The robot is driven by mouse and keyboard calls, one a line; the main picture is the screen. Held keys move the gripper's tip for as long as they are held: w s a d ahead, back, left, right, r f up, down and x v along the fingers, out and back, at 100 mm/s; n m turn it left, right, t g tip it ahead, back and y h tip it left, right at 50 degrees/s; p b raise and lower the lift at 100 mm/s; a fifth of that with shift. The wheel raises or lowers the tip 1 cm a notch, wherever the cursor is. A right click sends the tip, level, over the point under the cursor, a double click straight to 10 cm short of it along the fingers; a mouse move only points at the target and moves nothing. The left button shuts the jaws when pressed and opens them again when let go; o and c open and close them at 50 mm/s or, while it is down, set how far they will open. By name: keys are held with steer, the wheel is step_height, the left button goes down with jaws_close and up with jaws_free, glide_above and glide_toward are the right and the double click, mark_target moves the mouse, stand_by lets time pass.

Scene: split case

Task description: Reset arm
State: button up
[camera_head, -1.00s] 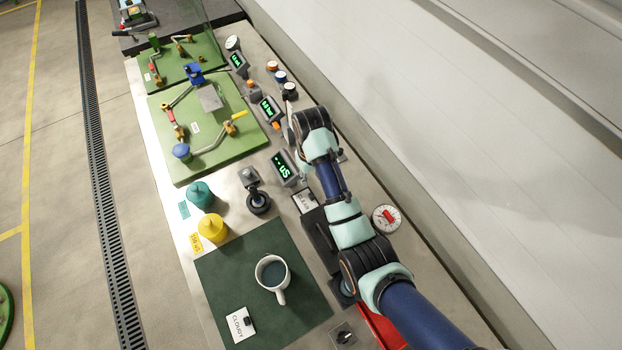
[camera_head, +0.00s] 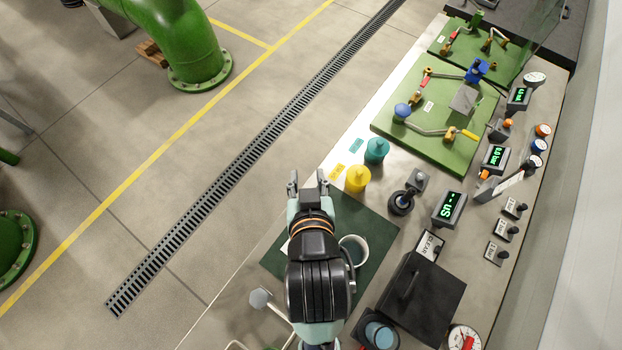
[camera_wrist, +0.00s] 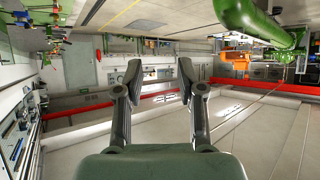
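My gripper (camera_head: 308,184) is raised above the near left part of the bench in the head view. Its two fingers stand apart with nothing between them. In the wrist view the fingers (camera_wrist: 159,78) are also spread and empty, pointing out into the room.
Yellow (camera_head: 358,179) and teal (camera_head: 376,150) containers stand beyond the mat. Green valve boards (camera_head: 440,138) lie farther back. A black box (camera_head: 421,298), a display (camera_head: 449,208) and a round gauge (camera_head: 463,338) are at the right. Open floor lies left of the bench.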

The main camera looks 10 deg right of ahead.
steer(key=shift+s+a+r+n+t+y, duration=0.15)
steer(key=shift+s+a+r+t, duration=0.15)
steer(key=shift+a+r, duration=0.3)
steer(key=shift+s+a+r+n+t+y, duration=0.2)
steer(key=shift+s+a+r, duration=0.1)
steer(key=shift+a+r, duration=0.3)
step_height(320, 180, up, 19)
steer(key=p, duration=1.9)
steer(key=shift+f, duration=0.15)
